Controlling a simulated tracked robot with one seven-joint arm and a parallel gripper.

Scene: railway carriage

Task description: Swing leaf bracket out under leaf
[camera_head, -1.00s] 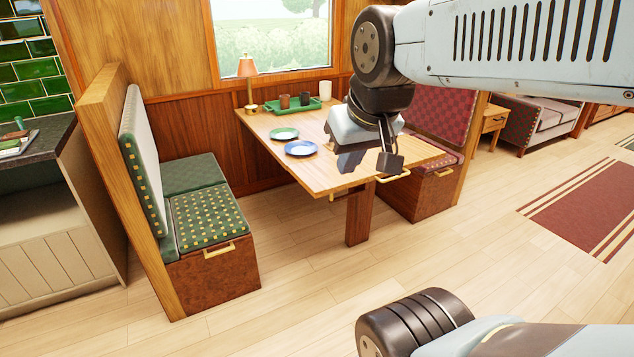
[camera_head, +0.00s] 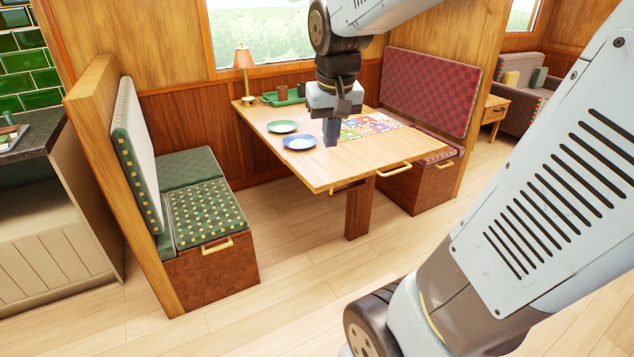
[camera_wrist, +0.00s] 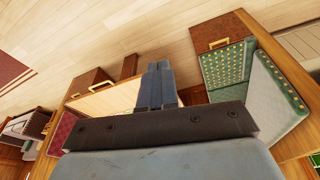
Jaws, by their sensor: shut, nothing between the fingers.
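The wooden table top (camera_head: 300,165) lies level, with a brass handle (camera_head: 393,170) at its front right edge; the wrist view shows the table as well (camera_wrist: 105,102). A small brass piece (camera_head: 342,188) shows under the front edge beside the dark wooden leg (camera_head: 360,208). It may belong to the leaf bracket, but most of the underside is hidden. My gripper (camera_head: 331,143) is shut and empty, pointing down above the table beside the blue plate. In the wrist view its fingers (camera_wrist: 160,66) are together with nothing between them.
On the table are a blue plate (camera_head: 299,142), a green plate (camera_head: 283,126), a patterned sheet (camera_head: 370,126), a green tray (camera_head: 270,99) and a lamp (camera_head: 244,62). A green bench (camera_head: 205,212) stands left, a red bench (camera_head: 430,90) right. The floor in front (camera_head: 290,290) is clear.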

